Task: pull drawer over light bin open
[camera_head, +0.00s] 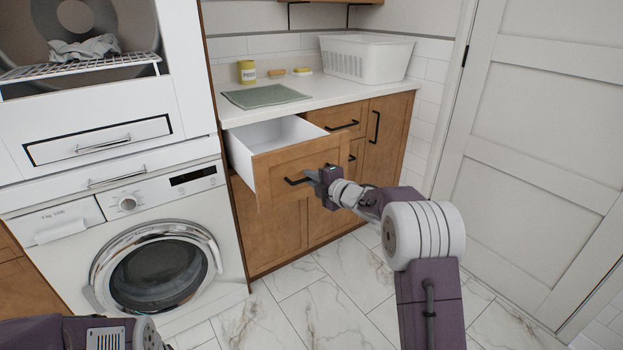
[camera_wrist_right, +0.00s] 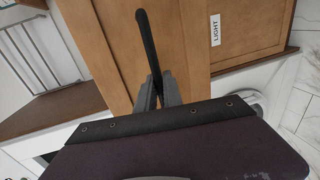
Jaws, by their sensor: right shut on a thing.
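The wooden drawer (camera_head: 276,167) under the counter stands pulled out, and its white inside (camera_head: 275,138) shows from above and looks empty. My right gripper (camera_head: 311,177) is shut on its black bar handle (camera_head: 293,182). In the right wrist view, the handle (camera_wrist_right: 146,40) runs between the closed fingers (camera_wrist_right: 158,92). A white label reading LIGHT (camera_wrist_right: 215,30) sits on a wooden front beside the drawer in that view. The bin itself is not visible. Part of my left arm shows at the lower left, but its gripper is out of view.
A white washing machine (camera_head: 128,235) stands left of the cabinet. The counter (camera_head: 235,114) holds a green cloth (camera_head: 265,96), a yellow jar (camera_head: 246,71) and a white basket (camera_head: 366,58). A shut drawer with handle (camera_head: 342,126) is to the right. The marble floor (camera_head: 325,300) is clear.

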